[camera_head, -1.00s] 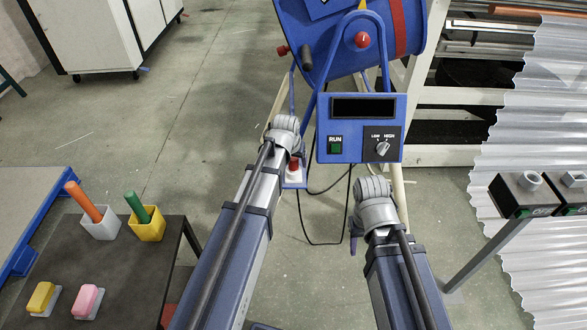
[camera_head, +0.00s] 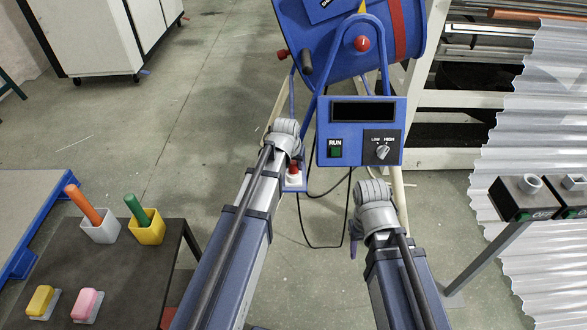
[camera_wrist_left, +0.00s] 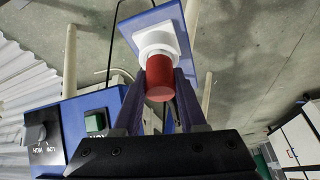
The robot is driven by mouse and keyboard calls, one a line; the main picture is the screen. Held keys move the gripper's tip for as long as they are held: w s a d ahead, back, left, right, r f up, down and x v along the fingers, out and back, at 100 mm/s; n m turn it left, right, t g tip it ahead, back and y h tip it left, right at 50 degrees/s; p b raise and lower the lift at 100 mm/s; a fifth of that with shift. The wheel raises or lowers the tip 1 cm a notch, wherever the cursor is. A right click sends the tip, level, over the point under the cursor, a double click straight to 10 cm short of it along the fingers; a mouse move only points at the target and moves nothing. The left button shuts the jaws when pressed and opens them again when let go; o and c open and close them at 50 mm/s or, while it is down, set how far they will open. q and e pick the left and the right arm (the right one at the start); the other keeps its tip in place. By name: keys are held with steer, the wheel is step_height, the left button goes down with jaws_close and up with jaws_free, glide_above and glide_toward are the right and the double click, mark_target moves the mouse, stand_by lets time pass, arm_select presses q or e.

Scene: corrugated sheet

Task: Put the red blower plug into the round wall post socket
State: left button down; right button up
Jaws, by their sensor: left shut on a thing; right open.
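The red plug (camera_wrist_left: 160,78) stands in a white round holder (camera_wrist_left: 160,42) on a small blue plate (camera_wrist_left: 133,22) beside the blower. It also shows in the head view (camera_head: 294,166), partly behind my wrist. My left gripper (camera_wrist_left: 160,88) is shut on the red plug, one dark finger on each side. The round socket (camera_head: 530,183) is a grey ring on top of a black box at the right, by the corrugated sheet. My right gripper (camera_head: 354,238) is open and empty below the blower's panel, with its fingers mostly hidden by the wrist.
The blue blower (camera_head: 345,45) has a control panel (camera_head: 361,131) close to the right of my left gripper. A black cable (camera_head: 302,225) hangs beneath. A second box with a square socket (camera_head: 573,182) adjoins the round one. A dark table (camera_head: 110,265) stands at the left.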

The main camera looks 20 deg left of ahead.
arm_select(q)
step_height(320, 180, up, 10)
steer(key=p, duration=1)
